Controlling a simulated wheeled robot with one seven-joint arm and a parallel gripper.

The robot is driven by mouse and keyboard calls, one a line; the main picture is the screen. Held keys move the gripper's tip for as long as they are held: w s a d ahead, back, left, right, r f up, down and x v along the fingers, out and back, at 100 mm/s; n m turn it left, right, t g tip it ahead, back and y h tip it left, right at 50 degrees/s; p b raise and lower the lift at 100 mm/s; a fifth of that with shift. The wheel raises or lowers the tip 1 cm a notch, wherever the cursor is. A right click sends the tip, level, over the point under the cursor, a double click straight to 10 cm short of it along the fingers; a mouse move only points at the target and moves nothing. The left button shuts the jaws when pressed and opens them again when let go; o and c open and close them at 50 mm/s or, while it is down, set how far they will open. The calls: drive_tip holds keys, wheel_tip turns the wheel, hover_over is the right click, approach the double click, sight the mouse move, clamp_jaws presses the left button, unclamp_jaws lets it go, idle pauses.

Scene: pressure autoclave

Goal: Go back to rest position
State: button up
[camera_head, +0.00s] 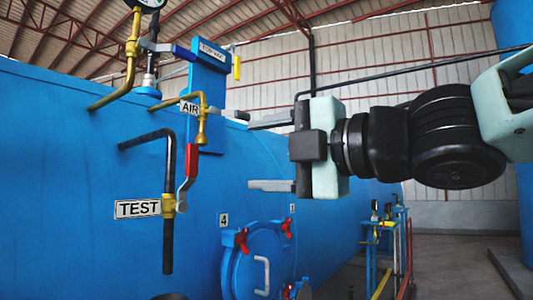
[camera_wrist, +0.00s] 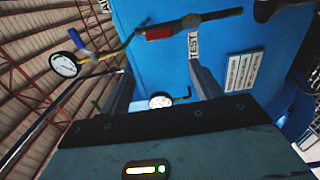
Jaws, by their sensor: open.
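My gripper (camera_head: 270,153) is in the head view, right of centre, its two grey fingers pointing left and spread wide apart. Nothing is between the fingers. The blue autoclave (camera_head: 80,160) fills the left side. The red-handled TEST valve (camera_head: 191,165) on a dark pipe is left of my fingers, with a gap in the picture. In the wrist view the two fingers (camera_wrist: 160,92) are apart, and the red handle (camera_wrist: 172,32) shows beyond them near the top.
An AIR valve with a yellow pipe (camera_head: 203,112) and a blue-handled valve (camera_head: 170,48) stand on the autoclave's upper side. A round blue hatch (camera_head: 262,265) with red clamps is below my gripper. Blue railings (camera_head: 385,245) stand at the lower right. Open floor (camera_head: 455,265) lies right of them.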

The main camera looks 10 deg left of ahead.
idle(0.3)
drive_tip(key=w+d+f+m+t+h+p, duration=0.1)
drive_tip(key=d+f+m+h+p, duration=0.1)
drive_tip(key=d+f+m+h, duration=0.5)
drive_tip(key=w+d+f+m+h+p, duration=0.1)
drive_tip(key=d+f+m+h+p, duration=0.2)
drive_tip(key=f+m, duration=0.7)
drive_tip(key=s+d+f+m+g+h+p, duration=0.2)
drive_tip(key=s+d+f+m+g+h, duration=0.4)
drive_tip(key=s+d+f, duration=0.7)
drive_tip(key=s+f+m+g, duration=0.1)
drive_tip(key=s+f, duration=0.2)
drive_tip(key=s, duration=0.1)
drive_tip(key=shift+s+d+f+g, duration=0.15)
drive_tip(key=shift+d+f+g, duration=0.05)
drive_tip(key=shift+d+g, duration=0.2)
